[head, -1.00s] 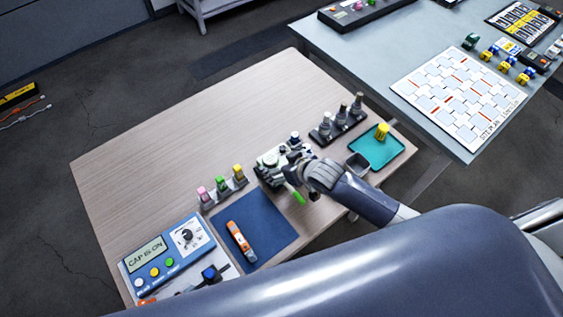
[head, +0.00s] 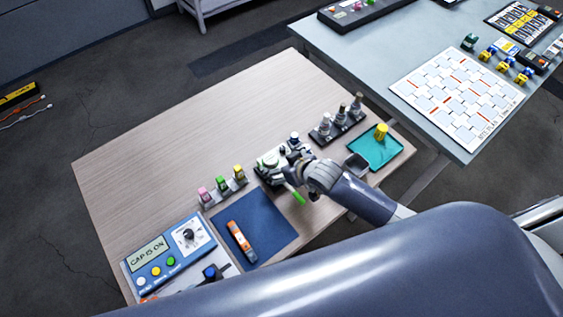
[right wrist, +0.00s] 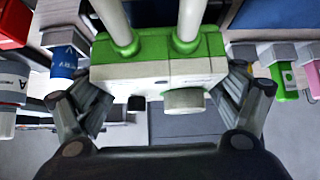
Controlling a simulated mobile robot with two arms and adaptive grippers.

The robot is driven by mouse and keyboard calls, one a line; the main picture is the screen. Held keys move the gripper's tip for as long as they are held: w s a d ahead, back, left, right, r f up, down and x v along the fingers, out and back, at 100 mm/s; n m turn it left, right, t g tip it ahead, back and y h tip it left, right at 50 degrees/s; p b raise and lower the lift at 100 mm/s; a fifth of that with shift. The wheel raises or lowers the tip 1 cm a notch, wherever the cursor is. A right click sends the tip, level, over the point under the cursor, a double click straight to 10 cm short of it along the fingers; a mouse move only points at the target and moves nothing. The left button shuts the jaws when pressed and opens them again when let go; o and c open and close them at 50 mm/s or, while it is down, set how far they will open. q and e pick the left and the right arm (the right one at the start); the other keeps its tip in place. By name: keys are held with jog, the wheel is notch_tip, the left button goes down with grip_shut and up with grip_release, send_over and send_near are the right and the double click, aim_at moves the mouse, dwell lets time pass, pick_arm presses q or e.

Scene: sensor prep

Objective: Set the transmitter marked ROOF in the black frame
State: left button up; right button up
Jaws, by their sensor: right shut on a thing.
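Two pale rods rise from the device. In the head view, the hand covers much of that area, and a pale green device (head: 270,162) shows beside it. A black-edged frame (head: 491,19) with yellow-labelled pieces lies on the far grey-blue table. I cannot read ROOF on anything. My left gripper is out of view.
On the wooden table (head: 150,170) are a blue mat (head: 265,218) with an orange tool (head: 241,241), a control panel (head: 150,272), a dark bottle rack (head: 335,133) and a teal tray (head: 390,152). The wooden table's far left is clear. A site plan (head: 455,95) lies on the far table.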

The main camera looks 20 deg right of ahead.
jog(key=shift+f+b, duration=0.4)
jog(key=shift+f, duration=0.6)
dwell(1.2)
jog(key=o, duration=1.2)
jog(key=shift+c, duration=0.2)
jog(key=shift+f, duration=0.1)
jog(key=shift+r+p, duration=0.7)
jog(key=shift+p, duration=0.15)
notch_tip(320, 180, up, 6)
jog(key=p, duration=0.6)
jog(key=shift+p, duration=0.3)
